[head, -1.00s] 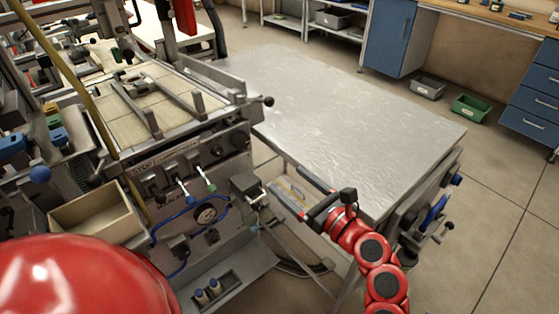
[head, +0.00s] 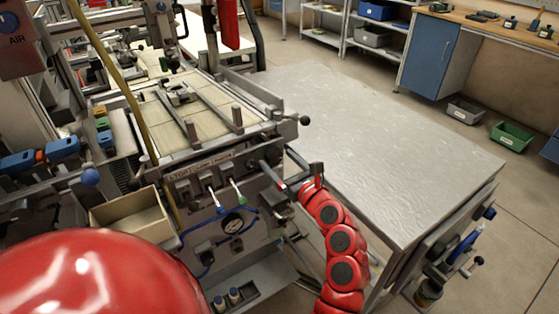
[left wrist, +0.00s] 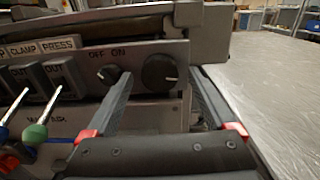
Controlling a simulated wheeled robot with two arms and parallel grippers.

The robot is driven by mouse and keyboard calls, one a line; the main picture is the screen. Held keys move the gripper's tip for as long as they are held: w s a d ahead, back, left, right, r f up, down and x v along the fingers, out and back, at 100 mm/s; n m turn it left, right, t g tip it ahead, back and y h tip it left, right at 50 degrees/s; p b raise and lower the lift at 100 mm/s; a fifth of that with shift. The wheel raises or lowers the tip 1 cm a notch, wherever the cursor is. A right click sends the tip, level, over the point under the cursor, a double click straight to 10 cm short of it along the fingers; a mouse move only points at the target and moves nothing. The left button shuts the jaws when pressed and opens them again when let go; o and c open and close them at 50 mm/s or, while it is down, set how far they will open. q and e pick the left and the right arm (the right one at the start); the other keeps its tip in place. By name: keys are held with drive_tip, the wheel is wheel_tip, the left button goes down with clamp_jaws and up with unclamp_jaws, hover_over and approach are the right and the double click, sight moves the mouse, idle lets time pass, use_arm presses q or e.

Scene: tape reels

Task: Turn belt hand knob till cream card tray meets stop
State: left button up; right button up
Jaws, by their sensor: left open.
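My left gripper (head: 290,170) is open and empty at the front panel of the machine. In the left wrist view, its two fingers (left wrist: 160,85) point at the panel, with a large round black knob (left wrist: 160,71) showing between their tips. I cannot tell whether they touch it. The knob has a white mark; I cannot tell if it is the belt's hand knob. A black ball-ended handle (head: 304,120) sticks out at the machine's right corner. A cream open-topped tray (head: 130,217) stands at the machine's left front. A label reading STOP (head: 178,174) is on the front edge. My right gripper is out of view.
An OFF/ON switch (left wrist: 108,76) sits left of the knob. Two metal rails (head: 200,110) lie over the cream top. A bare metal table (head: 390,140) stands to the right.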

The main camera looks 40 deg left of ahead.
use_arm(q)
drive_tip(key=shift+a, duration=0.15)
drive_tip(key=c, duration=1.4)
drive_tip(key=shift+m, duration=0.5)
drive_tip(key=m+p, duration=0.1)
drive_tip(key=m, duration=0.2)
drive_tip(key=shift+m+p, duration=0.4)
drive_tip(key=m+p, duration=0.2)
drive_tip(key=m, duration=0.1)
drive_tip(key=shift+r+m, duration=0.1)
drive_tip(key=shift+m, duration=0.3)
drive_tip(key=m+p, duration=0.3)
drive_tip(key=m, duration=0.2)
drive_tip(key=shift+p, duration=0.3)
drive_tip(key=shift+m+p, duration=1.35)
drive_tip(key=shift+m, duration=0.65)
